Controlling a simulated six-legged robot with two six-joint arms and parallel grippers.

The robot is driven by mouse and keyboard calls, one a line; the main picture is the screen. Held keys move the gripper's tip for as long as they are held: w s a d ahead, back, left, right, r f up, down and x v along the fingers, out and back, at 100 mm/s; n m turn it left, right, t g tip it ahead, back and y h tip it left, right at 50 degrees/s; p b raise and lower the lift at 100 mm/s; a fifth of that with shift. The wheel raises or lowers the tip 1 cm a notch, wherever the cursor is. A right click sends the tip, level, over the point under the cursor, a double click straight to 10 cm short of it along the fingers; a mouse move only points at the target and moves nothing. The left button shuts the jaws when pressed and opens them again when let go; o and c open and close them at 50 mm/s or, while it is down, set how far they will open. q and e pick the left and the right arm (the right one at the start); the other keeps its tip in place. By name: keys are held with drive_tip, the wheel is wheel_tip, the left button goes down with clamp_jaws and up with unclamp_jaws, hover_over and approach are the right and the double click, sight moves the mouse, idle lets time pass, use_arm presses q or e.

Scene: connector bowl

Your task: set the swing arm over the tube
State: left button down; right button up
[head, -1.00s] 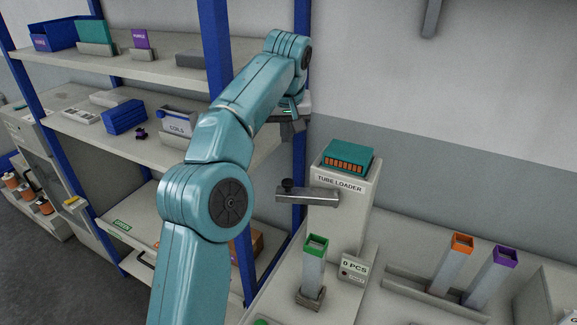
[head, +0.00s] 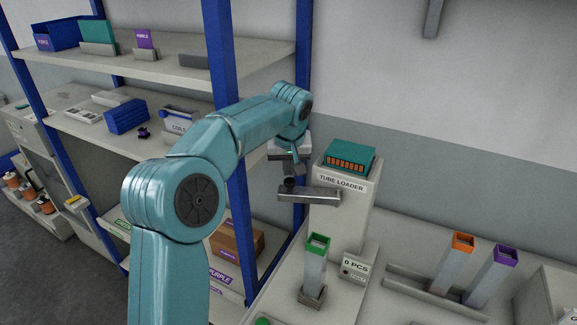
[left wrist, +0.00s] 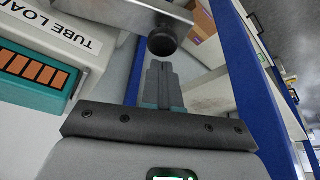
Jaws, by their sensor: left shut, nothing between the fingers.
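The swing arm (head: 312,195) is a grey metal bar on the front of the tube loader (head: 343,205), with a black knob (head: 289,183) at its left end. The tube (head: 314,268) is clear with a green top and stands upright in a holder below the bar, slightly to its right. My left gripper (head: 297,168) is just above the knob and points down, shut and empty. In the left wrist view, the closed fingers (left wrist: 160,75) point at the black knob (left wrist: 162,43), which lies just beyond their tips. Whether they touch cannot be told. My right gripper is out of view.
A blue-posted shelf (head: 222,100) with bins stands left of the loader. Tubes with an orange top (head: 463,242) and a purple top (head: 505,256) lean in a rack at the right. A small "0 PCS" box (head: 355,267) is beside the green-topped tube.

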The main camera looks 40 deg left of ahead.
use_arm(q)
drive_tip(key=shift+s+d+f+b, duration=0.25)
drive_tip(key=shift+s+f+b, duration=0.15)
drive_tip(key=shift+b, duration=0.3)
drive_tip(key=shift+s+d, duration=0.15)
drive_tip(key=shift+s, duration=0.1)
drive_tip(key=shift+w, duration=0.35)
drive_tip(key=shift+s+r, duration=0.15)
drive_tip(key=shift+r, duration=0.05)
drive_tip(key=p+v, duration=0.1)
drive_tip(key=v, duration=1.5)
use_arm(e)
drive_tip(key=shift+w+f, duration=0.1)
use_arm(q)
drive_tip(key=shift+w, duration=0.35)
